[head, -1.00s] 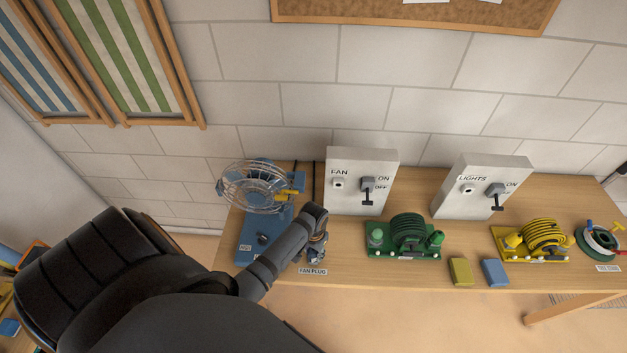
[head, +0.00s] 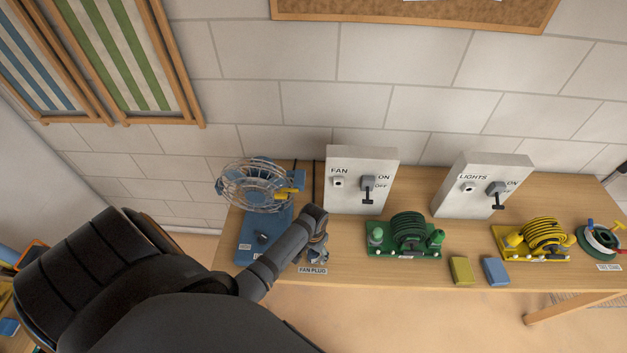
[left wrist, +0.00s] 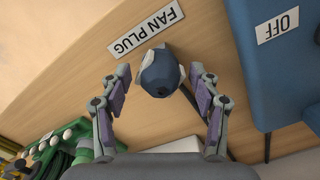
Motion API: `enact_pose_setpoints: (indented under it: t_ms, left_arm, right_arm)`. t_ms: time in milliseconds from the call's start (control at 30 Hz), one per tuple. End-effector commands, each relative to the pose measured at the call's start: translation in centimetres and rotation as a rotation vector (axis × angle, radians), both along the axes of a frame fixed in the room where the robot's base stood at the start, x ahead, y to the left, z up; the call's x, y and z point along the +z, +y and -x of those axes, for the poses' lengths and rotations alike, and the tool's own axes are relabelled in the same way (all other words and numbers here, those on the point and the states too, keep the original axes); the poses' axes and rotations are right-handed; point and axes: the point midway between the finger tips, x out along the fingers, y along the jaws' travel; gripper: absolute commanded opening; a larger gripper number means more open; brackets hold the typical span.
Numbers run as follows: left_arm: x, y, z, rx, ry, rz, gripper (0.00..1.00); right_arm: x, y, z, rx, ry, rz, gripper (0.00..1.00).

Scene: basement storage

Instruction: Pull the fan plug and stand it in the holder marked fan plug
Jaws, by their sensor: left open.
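The dark blue fan plug (left wrist: 160,75) shows in the left wrist view beside the "FAN PLUG" label (left wrist: 146,31). A pale holder edge (left wrist: 147,62) shows around it, and it appears to stand in that holder. How deep it sits I cannot tell. My left gripper (left wrist: 160,88) is open, with one finger on each side of the plug and visible gaps. In the head view my left gripper (head: 316,252) is just behind the label and hides most of the plug. The FAN panel (head: 345,200) has an empty-looking socket (head: 338,183). My right gripper is out of view.
The blue fan (head: 262,242) stands left of my gripper. A green cable reel (head: 408,238) stands close on the right. Beyond are yellow (head: 461,271) and blue blocks (head: 496,271), a yellow reel (head: 530,243) and the LIGHTS panel (head: 475,205).

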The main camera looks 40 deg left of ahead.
Motion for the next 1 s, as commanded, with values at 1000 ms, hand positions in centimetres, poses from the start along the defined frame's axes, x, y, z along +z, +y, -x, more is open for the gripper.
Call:
enact_pose_setpoints:
  t_ms: [1000]
  left_arm:
    - [12.0, 0.0, 0.0, 0.0, 0.0, 0.0, 0.63]
  right_arm:
    - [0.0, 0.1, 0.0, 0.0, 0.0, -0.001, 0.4]
